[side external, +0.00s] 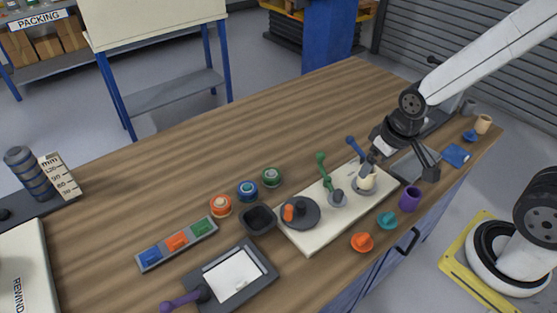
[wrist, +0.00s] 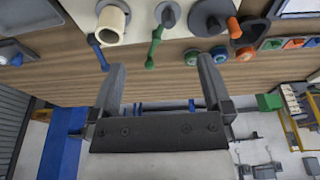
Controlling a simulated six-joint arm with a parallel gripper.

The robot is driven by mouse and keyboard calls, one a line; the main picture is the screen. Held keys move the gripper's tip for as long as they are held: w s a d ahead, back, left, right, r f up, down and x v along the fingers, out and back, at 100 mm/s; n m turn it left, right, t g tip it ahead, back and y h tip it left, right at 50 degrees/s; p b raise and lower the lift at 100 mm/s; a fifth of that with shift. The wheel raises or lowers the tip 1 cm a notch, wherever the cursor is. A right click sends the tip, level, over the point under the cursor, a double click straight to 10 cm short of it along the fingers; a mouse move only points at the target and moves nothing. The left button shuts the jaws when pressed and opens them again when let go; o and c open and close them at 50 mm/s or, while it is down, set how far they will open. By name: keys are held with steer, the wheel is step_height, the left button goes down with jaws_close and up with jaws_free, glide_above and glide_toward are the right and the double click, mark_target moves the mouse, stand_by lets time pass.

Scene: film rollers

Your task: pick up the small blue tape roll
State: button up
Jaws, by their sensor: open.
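A small blue tape roll (side external: 248,191) stands on the wooden table between an orange roll (side external: 220,205) and a green roll (side external: 271,177). In the wrist view the blue roll (wrist: 219,54) is in the same row, up and right of centre, beyond the right fingertip. My gripper (side external: 400,162) is open and empty at the right end of the cream board, well to the right of the blue roll. The wrist view shows its two fingers (wrist: 162,68) spread wide with nothing between them.
The cream board (side external: 310,239) carries a grey disc, green and blue levers and a cream roll (side external: 366,183). A black square bowl (side external: 260,218) sits near the tape rolls. A slotted tray (side external: 208,231) lies to their left. The table behind the rolls is clear.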

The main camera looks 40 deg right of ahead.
steer(key=shift+r, duration=0.15)
steer(key=shift+w+v, duration=0.55)
steer(key=shift+v, duration=1.9)
steer(key=w+a+f+m+y, duration=0.1)
steer(key=w+a+m+y, duration=0.8)
steer(key=m, duration=0.6)
steer(key=w+m+t, duration=0.7)
steer(key=w+m, duration=0.2)
steer(key=m, duration=0.3)
steer(key=shift+y, duration=0.3)
steer(key=f, duration=1.9)
steer(key=shift+w, duration=0.2)
steer(key=shift+f, duration=0.35)
